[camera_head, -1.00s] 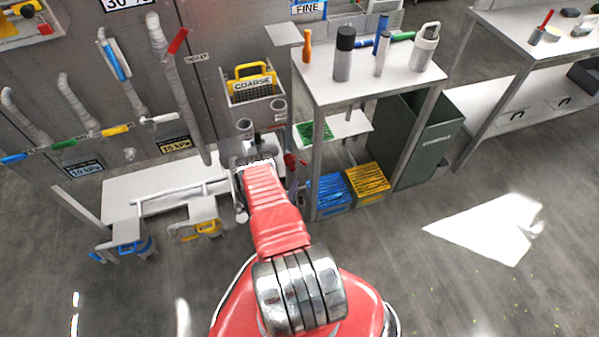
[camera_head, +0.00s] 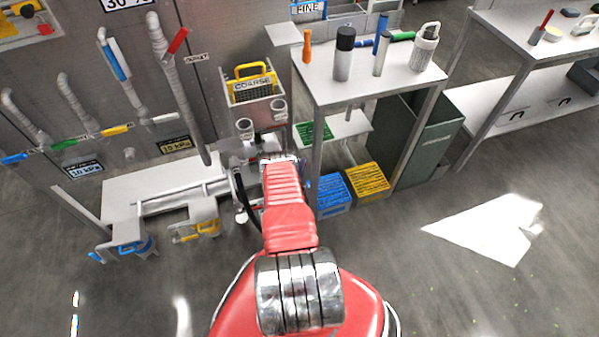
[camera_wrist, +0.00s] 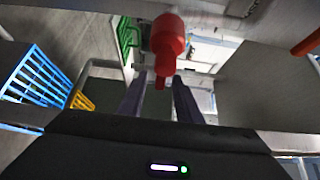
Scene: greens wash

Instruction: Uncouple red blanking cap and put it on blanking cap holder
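The red blanking cap (camera_wrist: 168,38) shows at the top centre of the wrist view, with a narrower red stem (camera_wrist: 162,72) pointing down toward my gripper. My gripper (camera_wrist: 157,88) shows there as two dark fingers set apart, with the stem lying between their directions. The fingers look open and I see no contact with the cap, though the depth is hard to judge. In the head view my red arm (camera_head: 285,205) reaches to the pipework by the wall and hides the gripper's fingers and the cap. I cannot make out the blanking cap holder for certain.
A steel table (camera_head: 375,82) with bottles stands right of my arm. Under it are a blue crate (camera_head: 331,192) and a yellow crate (camera_head: 367,182). A green bin (camera_head: 428,145) stands further right. A low bench (camera_head: 150,188) is at left. The floor at right is clear.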

